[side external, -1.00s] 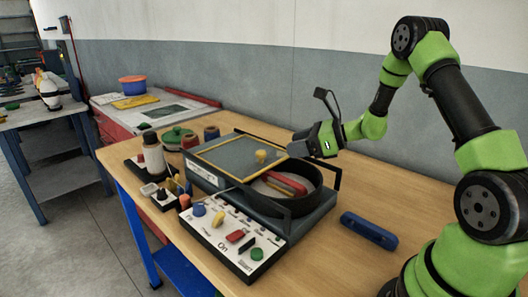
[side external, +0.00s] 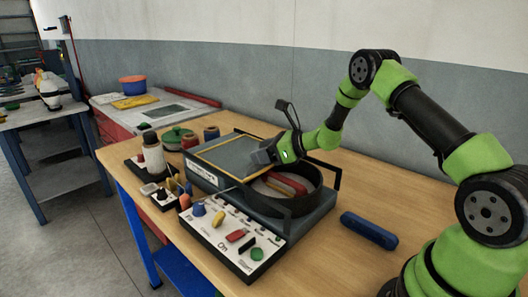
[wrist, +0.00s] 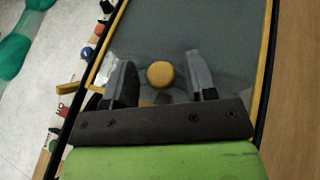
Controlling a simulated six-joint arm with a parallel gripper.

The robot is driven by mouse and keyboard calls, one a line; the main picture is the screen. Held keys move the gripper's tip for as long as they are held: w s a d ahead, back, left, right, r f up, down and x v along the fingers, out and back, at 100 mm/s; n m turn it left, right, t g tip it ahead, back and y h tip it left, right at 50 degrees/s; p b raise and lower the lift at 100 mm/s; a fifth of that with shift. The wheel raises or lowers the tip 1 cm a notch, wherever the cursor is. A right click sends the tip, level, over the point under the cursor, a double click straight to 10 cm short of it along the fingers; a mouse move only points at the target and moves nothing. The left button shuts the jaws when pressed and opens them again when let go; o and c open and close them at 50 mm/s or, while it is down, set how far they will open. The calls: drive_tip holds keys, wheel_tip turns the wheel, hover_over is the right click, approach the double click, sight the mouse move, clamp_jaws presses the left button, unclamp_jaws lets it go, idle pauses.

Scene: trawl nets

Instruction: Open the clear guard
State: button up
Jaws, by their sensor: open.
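The clear guard (side external: 222,153) is a see-through panel with a yellow edge, lying flat and closed over the left part of the grey machine (side external: 312,219). A round yellow knob (wrist: 160,75) stands on the guard in the wrist view. My gripper (side external: 257,160) is open over the guard's right part, and in the wrist view its two fingers (wrist: 162,82) stand on either side of the knob with gaps on both sides. In the side view my gripper hides the knob. Whether the fingers touch the panel cannot be told.
A control panel (side external: 226,238) with coloured knobs sits in front of the machine. A round black rim (side external: 314,190) rises at the machine's right, with black handles. A blue tool (side external: 369,229) lies on the bench at right.

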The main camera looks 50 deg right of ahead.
sight(252, 146)
clamp_jaws()
drive_tip(key=shift+w, duration=2.35)
unclamp_jaws()
drive_tip(key=shift+s, duration=0.1)
drive_tip(key=v, duration=0.9)
drive_tip(key=shift+s+d+r, duration=0.2)
drive_tip(key=shift+s+d, duration=0.05)
drive_tip(key=shift+s, duration=0.05)
